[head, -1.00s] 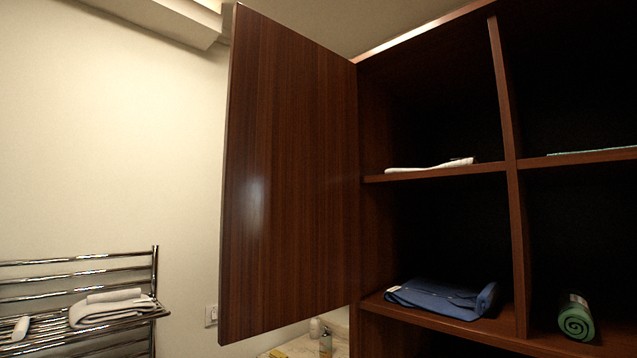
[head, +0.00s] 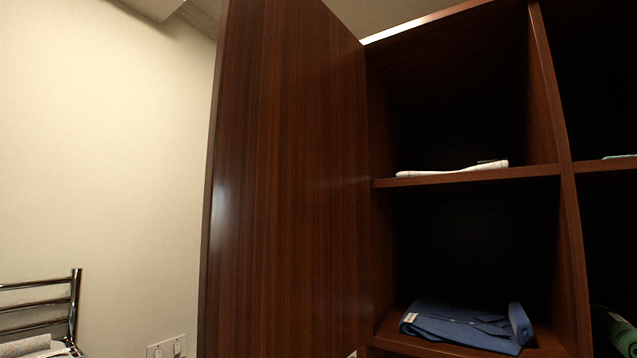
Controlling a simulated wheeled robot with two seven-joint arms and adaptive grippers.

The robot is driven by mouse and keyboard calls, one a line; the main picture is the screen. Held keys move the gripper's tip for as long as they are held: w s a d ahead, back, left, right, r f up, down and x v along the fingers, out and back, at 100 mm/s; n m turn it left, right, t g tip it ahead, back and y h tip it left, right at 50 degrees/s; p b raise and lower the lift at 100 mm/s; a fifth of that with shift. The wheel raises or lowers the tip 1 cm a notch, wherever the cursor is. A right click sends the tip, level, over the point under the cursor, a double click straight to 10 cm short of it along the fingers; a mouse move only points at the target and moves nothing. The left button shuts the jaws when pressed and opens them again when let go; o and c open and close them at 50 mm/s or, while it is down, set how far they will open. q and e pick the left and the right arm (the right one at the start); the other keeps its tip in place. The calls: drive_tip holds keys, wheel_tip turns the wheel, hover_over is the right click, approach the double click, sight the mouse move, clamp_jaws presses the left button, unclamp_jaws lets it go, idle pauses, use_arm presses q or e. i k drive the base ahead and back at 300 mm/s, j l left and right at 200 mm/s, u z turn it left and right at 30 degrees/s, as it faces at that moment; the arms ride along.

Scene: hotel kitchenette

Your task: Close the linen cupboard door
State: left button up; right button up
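The linen cupboard (head: 566,230) is dark wood with open compartments and fills the right half of the head view. Its door (head: 285,190) stands wide open, hinged at the cupboard's left side and swung out toward me on the left. The door's lower edge is out of frame. A folded white cloth (head: 450,169) lies on the upper shelf. A folded blue cloth (head: 460,326) lies in the compartment below it. Neither of my grippers is in view.
A chrome towel rack (head: 75,300) with white towels (head: 35,347) is on the wall at the lower left. A wall switch plate (head: 166,347) is beside the door's lower left. A green rolled item (head: 615,330) is partly visible at the lower right.

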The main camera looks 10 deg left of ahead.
sight(285, 265)
drive_tip(key=i+j+z, duration=0.2)
drive_tip(key=j+z, duration=0.2)
drive_tip(key=j, duration=0.2)
drive_tip(key=j+z, duration=0.45)
drive_tip(key=j, duration=0.15)
drive_tip(key=j+z, duration=0.4)
drive_tip(key=j, duration=0.3)
